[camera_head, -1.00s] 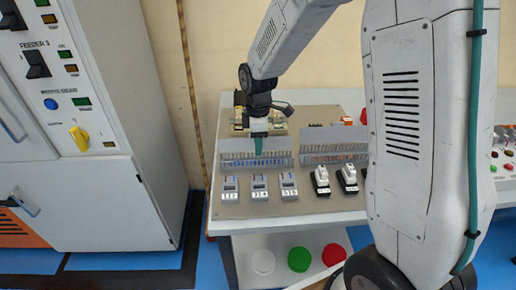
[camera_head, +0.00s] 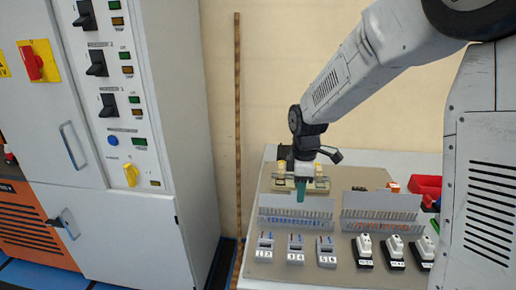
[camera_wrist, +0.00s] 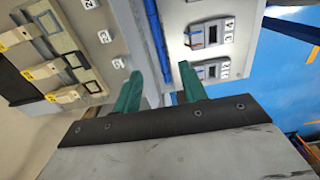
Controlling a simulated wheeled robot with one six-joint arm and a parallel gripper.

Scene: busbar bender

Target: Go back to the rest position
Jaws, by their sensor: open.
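My gripper (camera_head: 300,192) hangs over the workbench, pointing down, with green fingers. In the head view it shows in front of the tan-and-metal fixture at the back and just above the left comb-like rack (camera_head: 297,216). The wrist view shows the two green fingers (camera_wrist: 160,72) apart with nothing between them. The rest position itself is not marked in either view.
The workbench (camera_head: 350,158) carries a second rack (camera_head: 380,215), several grey modules (camera_head: 295,250) and black-and-white switches (camera_head: 394,252). A red bin (camera_head: 427,186) is at right. A tall grey cabinet (camera_head: 135,215) stands left, with a narrow gap before the bench.

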